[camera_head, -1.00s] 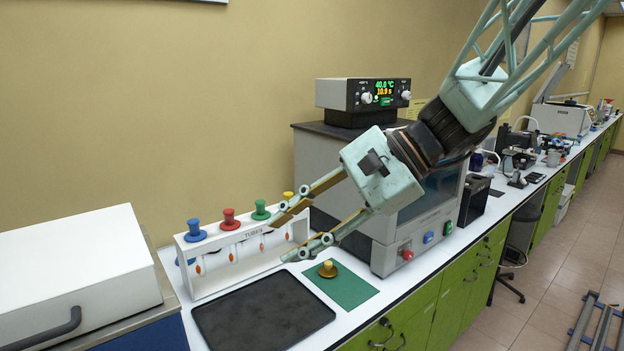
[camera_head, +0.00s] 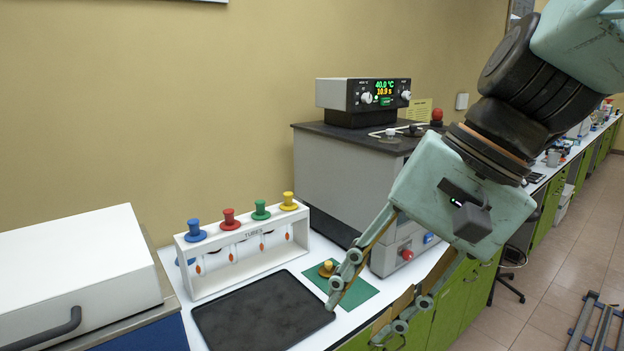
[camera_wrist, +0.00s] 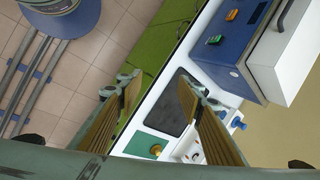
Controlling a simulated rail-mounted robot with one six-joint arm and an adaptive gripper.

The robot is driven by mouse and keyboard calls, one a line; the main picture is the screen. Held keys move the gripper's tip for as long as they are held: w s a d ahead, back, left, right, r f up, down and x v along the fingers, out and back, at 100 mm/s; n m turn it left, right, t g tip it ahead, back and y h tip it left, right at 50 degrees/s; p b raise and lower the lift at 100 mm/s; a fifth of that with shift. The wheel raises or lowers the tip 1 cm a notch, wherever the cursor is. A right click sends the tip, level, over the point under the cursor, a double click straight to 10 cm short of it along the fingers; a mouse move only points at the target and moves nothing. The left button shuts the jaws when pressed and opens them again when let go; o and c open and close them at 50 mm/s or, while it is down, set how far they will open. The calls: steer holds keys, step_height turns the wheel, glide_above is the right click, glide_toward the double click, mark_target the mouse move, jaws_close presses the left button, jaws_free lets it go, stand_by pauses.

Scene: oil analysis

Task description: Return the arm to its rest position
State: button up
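My gripper (camera_head: 360,318) is open and empty, hanging over the front edge of the bench, right of the black tray. One finger overlaps the green mat (camera_head: 366,284) in the head view. In the wrist view my gripper (camera_wrist: 160,88) shows two fingers spread apart with nothing between them.
The black tray (camera_head: 258,312) lies empty on the bench. The white tube rack (camera_head: 245,258) behind it holds tubes with blue, red, green and yellow stoppers. A yellow-topped piece (camera_head: 327,268) stands on the mat. A grey machine (camera_head: 345,175) and white box (camera_head: 75,270) flank them.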

steer(key=s+d+n+t+h, duration=0.2)
steer(key=s+d+n+h, duration=0.2)
steer(key=s+d, duration=0.6)
steer(key=d+h, duration=0.1)
steer(key=d, duration=0.3)
steer(key=shift+s+f+n+t, duration=0.3)
steer(key=shift+t, duration=0.1)
stand_by(0.8)
